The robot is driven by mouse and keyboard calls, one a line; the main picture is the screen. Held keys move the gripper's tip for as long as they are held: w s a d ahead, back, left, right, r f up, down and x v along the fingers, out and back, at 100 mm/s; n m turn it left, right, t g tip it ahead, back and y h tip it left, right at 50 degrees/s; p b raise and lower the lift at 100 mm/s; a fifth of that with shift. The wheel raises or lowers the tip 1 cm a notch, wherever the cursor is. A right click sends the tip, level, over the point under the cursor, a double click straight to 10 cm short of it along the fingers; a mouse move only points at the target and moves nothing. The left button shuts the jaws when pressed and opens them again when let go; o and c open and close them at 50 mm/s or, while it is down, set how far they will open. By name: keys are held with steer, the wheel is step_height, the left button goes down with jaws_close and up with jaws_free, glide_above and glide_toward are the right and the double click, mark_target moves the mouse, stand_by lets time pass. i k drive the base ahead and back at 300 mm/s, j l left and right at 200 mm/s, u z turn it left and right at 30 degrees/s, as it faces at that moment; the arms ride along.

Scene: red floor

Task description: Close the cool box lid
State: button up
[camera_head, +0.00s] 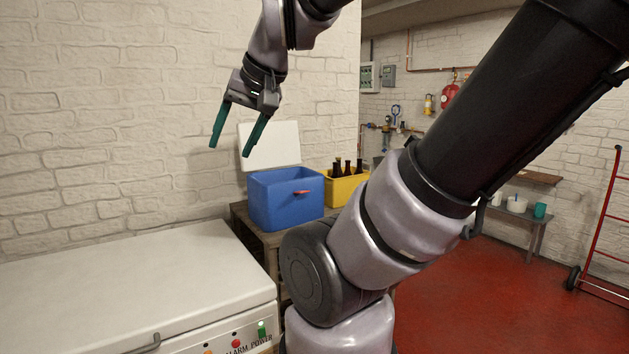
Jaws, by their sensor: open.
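The cool box (285,202) is blue with a red latch on its front and stands on a wooden table. Its white lid (277,147) is open, raised upright at the back against the brick wall side. My gripper (231,147) is open and empty, with two green fingers pointing down. In the picture it is above and left of the box, and its right finger overlaps the lid's left edge. I cannot tell whether it touches the lid. My arm hides part of the table at the right.
A yellow crate (345,188) with several dark bottles stands right of the cool box. A white chest freezer (130,290) fills the lower left. A red hand truck (606,235) and a bench (533,222) stand at the right. Red floor (480,290) is clear between.

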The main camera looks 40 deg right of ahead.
mark_target(278, 147)
steer(key=z, duration=0.8)
steer(key=i+l+u, duration=0.15)
steer(key=l, duration=0.45)
steer(key=i+l+u, duration=0.15)
steer(key=l, duration=0.5)
steer(key=l+u, duration=0.15)
steer(key=l, duration=0.45)
steer(key=i+l+u, duration=0.2)
steer(key=i+l, duration=0.15)
steer(key=i+l+u, duration=0.2)
steer(key=i+l, duration=0.15)
steer(key=l, duration=0.15)
steer(key=i+l, duration=0.3)
steer(key=i+j+u, duration=0.2)
steer(key=i+l, duration=0.05)
steer(key=l, duration=0.05)
